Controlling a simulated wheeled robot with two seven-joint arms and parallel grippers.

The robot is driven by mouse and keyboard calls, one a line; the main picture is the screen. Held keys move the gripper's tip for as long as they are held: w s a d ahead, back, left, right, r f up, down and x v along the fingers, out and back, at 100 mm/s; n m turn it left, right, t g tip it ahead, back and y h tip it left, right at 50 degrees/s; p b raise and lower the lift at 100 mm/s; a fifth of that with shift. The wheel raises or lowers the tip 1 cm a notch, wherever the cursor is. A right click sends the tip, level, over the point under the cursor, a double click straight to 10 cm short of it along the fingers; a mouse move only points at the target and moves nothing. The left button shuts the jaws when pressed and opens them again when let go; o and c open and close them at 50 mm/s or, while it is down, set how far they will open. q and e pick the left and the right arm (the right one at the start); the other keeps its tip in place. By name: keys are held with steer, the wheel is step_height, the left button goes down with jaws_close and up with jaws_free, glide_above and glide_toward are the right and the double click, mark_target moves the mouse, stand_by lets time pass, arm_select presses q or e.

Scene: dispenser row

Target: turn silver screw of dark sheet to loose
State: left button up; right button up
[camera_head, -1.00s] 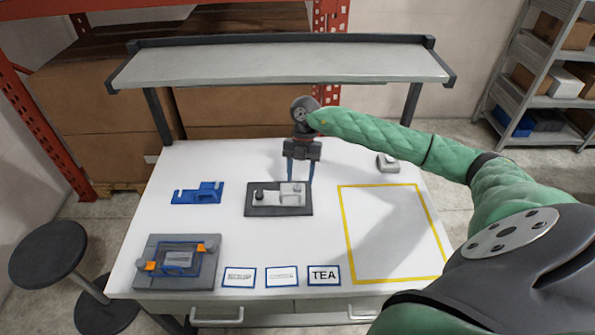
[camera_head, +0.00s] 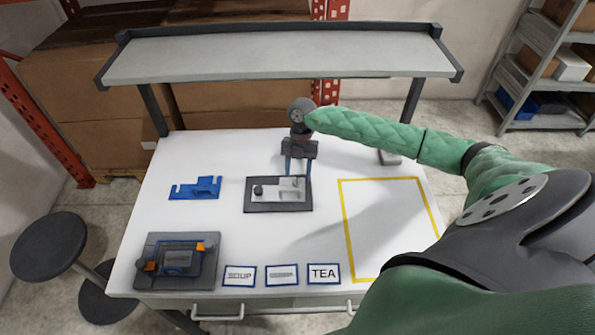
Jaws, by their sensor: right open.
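A dark sheet (camera_head: 261,208), a flat rectangular plate, lies near the middle of the white table. It bears a light grey block (camera_head: 280,191) and a dark round knob (camera_head: 258,190) at the left. Any silver screw is too small to make out, and the right end of the block is partly behind my gripper fingers. My right gripper (camera_head: 298,172) points down at the back right of the sheet, its two blue fingers apart and nothing seen between them. I cannot tell whether it touches the sheet. My left gripper is out of view.
A blue bracket (camera_head: 196,188) lies to the left. A dark fixture with orange parts (camera_head: 177,259) is at the front left. Labels, including one reading TEA (camera_head: 323,273), line the front edge. A yellow outlined area (camera_head: 346,230) is clear. A raised shelf (camera_head: 280,58) spans the back.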

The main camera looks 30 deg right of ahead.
steer(key=shift+p+x, duration=0.3)
steer(key=shift+x, duration=0.6)
steer(key=shift+s+a, duration=0.1)
